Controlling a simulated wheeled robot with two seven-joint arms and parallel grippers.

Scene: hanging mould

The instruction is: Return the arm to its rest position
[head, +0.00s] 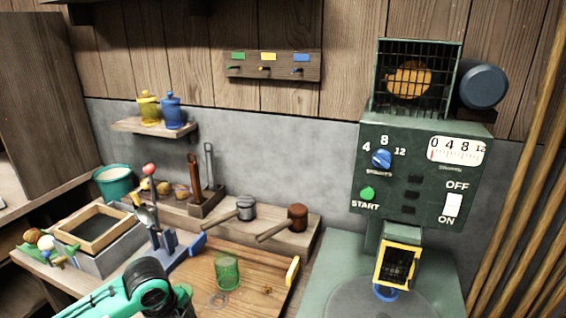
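My teal and black arm (150,288) comes in from the lower left, over the front left of the wooden work tray (262,262). Only its links and a dark joint show; I see no fingers of the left gripper. My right arm and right gripper are out of the picture. A yellow-rimmed dark frame (397,265) sits low on the front of the green machine (425,175), above a blue piece and a round plate. Whether anything is held cannot be seen.
A green transparent cup (227,271) stands on the tray, close to the right of my arm. A tool stand (170,252) rises behind the arm. Two ladles lie on the back ledge (283,222). An empty hook board (272,67) hangs on the wall. Poles lean at right.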

